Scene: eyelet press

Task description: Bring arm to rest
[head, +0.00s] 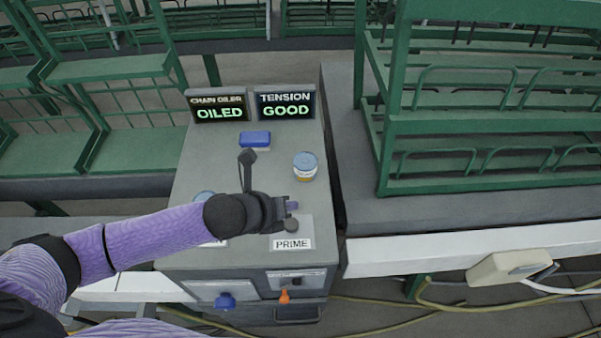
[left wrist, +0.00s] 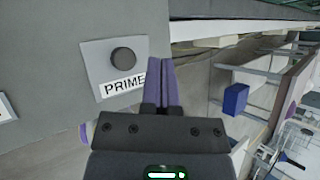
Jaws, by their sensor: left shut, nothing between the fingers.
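My left gripper (head: 291,206) is shut and empty. In the head view it reaches in from the left over the front part of the grey cabinet top, just above the PRIME label (head: 292,244). In the left wrist view my left gripper (left wrist: 162,85) has its two purple fingers together, beside the PRIME plate (left wrist: 98,62) with its dark round button (left wrist: 123,60). I cannot tell whether the fingers touch the cabinet. My right gripper is not in view.
Two displays stand at the back, reading OILED (head: 219,112) and GOOD (head: 286,110). Blue (head: 225,301) and orange (head: 285,296) knobs are in front.

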